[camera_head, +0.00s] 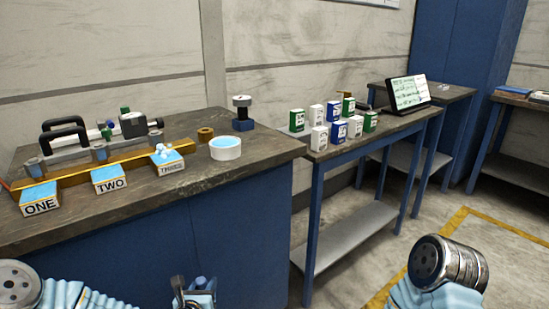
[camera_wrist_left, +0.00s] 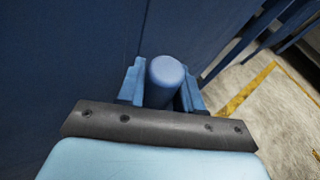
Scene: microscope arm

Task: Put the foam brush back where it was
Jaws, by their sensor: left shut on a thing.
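My left gripper (camera_head: 194,294) is low at the bottom of the head view, in front of the blue cabinet side and below the worktop. In the left wrist view, the gripper (camera_wrist_left: 160,88) is shut on a blue cylinder with a rounded end, seemingly the foam brush (camera_wrist_left: 166,72). Only that end shows; the rest is hidden by the gripper. On the worktop, three labelled blocks stand in a row: ONE (camera_head: 40,199), TWO (camera_head: 108,179) and a third (camera_head: 167,162) with small pale pieces on top. My right gripper is not in view.
Small boxes (camera_head: 338,131) and a tablet (camera_head: 409,92) stand on the side table. The worktop's front right is clear.

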